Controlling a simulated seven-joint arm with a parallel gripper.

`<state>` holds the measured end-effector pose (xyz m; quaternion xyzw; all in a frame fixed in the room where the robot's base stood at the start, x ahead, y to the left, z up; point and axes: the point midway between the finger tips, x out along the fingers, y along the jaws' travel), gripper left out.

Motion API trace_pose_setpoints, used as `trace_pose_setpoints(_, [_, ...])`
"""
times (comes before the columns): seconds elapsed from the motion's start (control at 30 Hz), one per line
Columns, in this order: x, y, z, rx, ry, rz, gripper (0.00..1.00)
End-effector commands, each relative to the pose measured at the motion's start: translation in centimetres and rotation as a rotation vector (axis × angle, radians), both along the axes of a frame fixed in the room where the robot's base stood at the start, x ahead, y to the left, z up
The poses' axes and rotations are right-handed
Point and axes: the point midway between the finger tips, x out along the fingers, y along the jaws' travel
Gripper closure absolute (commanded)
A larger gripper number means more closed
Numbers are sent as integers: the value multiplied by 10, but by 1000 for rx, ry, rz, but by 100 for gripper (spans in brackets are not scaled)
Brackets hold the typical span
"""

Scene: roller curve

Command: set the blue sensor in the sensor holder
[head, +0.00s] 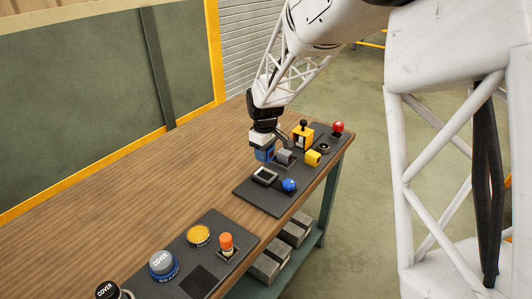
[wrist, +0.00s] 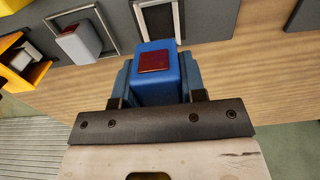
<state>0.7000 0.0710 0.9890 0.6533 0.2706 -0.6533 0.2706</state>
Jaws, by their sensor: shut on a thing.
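The blue sensor (wrist: 158,75) is a blue block with a dark red square on its end face. My gripper (wrist: 158,88) is shut on it, with a finger on each side. In the head view my gripper (head: 263,150) holds the sensor (head: 264,156) at the far-left edge of the dark mat, beside a grey block. An empty square frame (head: 265,176), which looks like the sensor holder, stands on the mat nearer the camera. In the wrist view an empty rectangular frame (wrist: 180,22) lies beyond the sensor, apart from it.
A nearer mat holds several buttons. The table's left side is clear.

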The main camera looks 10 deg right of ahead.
Motion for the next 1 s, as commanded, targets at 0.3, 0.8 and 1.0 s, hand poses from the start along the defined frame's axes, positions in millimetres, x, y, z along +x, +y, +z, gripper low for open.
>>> trace_pose_setpoints(0.3, [0,0,-6,0,1,0,86])
trace_pose_setpoints(0.8, [0,0,-36,0,0,0,86])
trace_pose_setpoints(1.0, [0,0,-50,0,1,0,86])
